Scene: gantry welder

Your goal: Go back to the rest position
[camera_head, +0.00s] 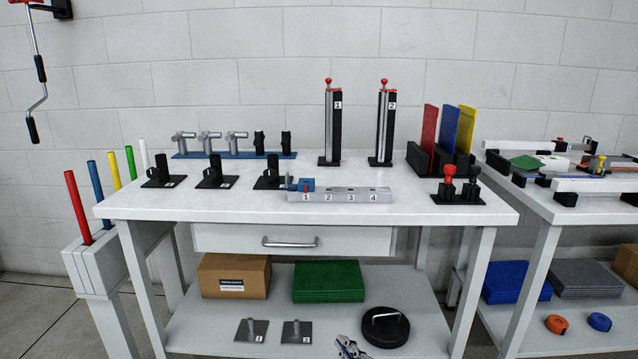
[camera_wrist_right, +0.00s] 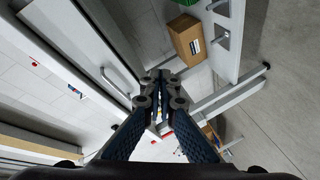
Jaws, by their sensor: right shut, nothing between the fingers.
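My right gripper (camera_head: 350,347) shows only as a small tip at the bottom edge of the head view, in front of the lower shelf of the white workbench (camera_head: 250,207). In the right wrist view the right gripper (camera_wrist_right: 160,80) has its fingers together, with nothing between them. The bench and the cardboard box (camera_wrist_right: 187,40) lie beyond the fingers there. The left gripper is in neither view.
On the bench top stand a numbered grey block (camera_head: 345,196), black holders and two upright clamps (camera_head: 329,125). The lower shelf holds a cardboard box (camera_head: 234,276), green sheets (camera_head: 328,282) and a black round object (camera_head: 385,328). A second table (camera_head: 570,212) stands at right.

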